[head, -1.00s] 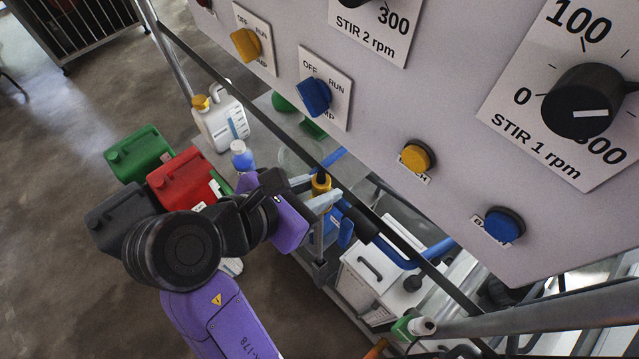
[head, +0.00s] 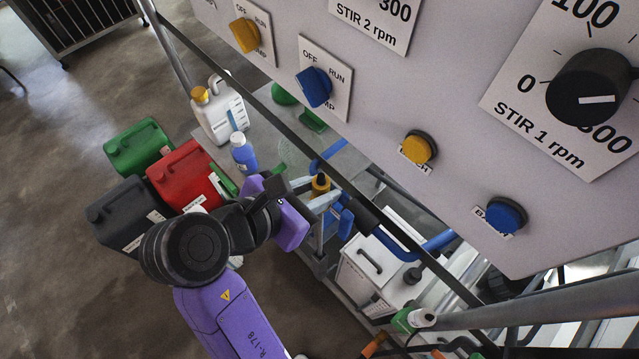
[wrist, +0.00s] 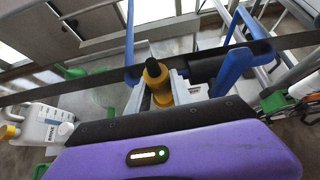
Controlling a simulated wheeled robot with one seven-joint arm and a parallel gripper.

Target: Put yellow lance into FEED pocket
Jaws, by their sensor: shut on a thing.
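My gripper (head: 326,203), at the end of my purple arm, is shut on the yellow lance (head: 320,184). In the wrist view the lance (wrist: 157,84) stands roughly upright between the pale fingers (wrist: 165,98), its black tip up. Its lower part is hidden by the fingers and the purple gripper body. Blue parts (head: 346,224) show just beside the fingers in the head view, and blue uprights (wrist: 232,70) show in the wrist view. No FEED label is readable, so I cannot tell which part is the FEED pocket.
A dark rail (wrist: 90,79) crosses just behind the lance. The control panel (head: 440,90) with knobs and buttons overhangs at right. Green (head: 138,150), red (head: 180,172) and dark (head: 125,215) canisters stand left of my arm. A white box (head: 375,268) sits beyond the gripper.

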